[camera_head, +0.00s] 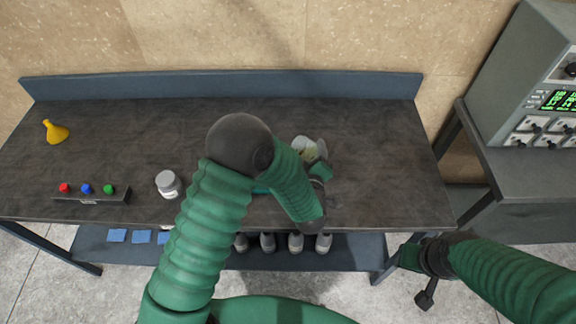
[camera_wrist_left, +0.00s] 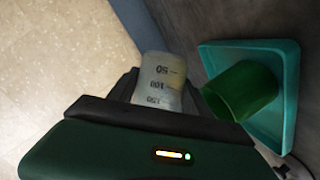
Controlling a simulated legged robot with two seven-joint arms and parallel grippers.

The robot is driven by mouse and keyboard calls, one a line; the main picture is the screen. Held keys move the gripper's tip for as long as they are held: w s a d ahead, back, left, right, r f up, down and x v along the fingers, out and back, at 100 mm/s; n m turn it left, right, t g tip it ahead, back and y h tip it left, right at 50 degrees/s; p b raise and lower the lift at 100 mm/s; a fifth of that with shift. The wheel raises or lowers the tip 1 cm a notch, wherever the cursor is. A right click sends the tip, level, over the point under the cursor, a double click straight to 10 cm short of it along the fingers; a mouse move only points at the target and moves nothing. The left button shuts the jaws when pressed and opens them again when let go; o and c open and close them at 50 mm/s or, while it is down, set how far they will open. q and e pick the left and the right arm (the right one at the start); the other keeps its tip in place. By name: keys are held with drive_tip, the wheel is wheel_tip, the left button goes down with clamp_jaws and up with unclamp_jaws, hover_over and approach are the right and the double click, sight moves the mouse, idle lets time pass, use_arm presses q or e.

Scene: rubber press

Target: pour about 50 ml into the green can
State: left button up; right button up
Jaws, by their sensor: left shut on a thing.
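My left gripper (camera_head: 318,172) is shut on a clear graduated beaker (camera_head: 308,149), held over the right half of the workbench. The green can (camera_wrist_left: 241,91) stands in a teal square tray (camera_wrist_left: 285,65), just right of the beaker in that view. In the head view my left arm hides the can. My right gripper (camera_head: 418,276) is off the bench's front right, jaws unclear.
Several bottles (camera_head: 296,242) stand on the lower shelf. A grey instrument (camera_head: 535,85) stands on a side table at right.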

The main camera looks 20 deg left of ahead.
use_arm(q)
drive_tip(key=shift+a, duration=0.1)
idle(0.4)
drive_tip(key=shift+r, duration=0.2)
drive_tip(key=p, duration=0.1)
drive_tip(key=m+p, duration=0.1)
drive_tip(key=shift+w+d+r+y+p, duration=0.1)
drive_tip(key=shift+d+r+y+p, duration=0.1)
drive_tip(key=shift+r+y+p, duration=0.15)
drive_tip(key=shift+d+f+m+b, duration=0.1)
drive_tip(key=shift+f+m+b, duration=0.25)
drive_tip(key=shift+f, duration=0.2)
drive_tip(key=shift+g, duration=0.3)
drive_tip(key=shift+f, duration=0.15)
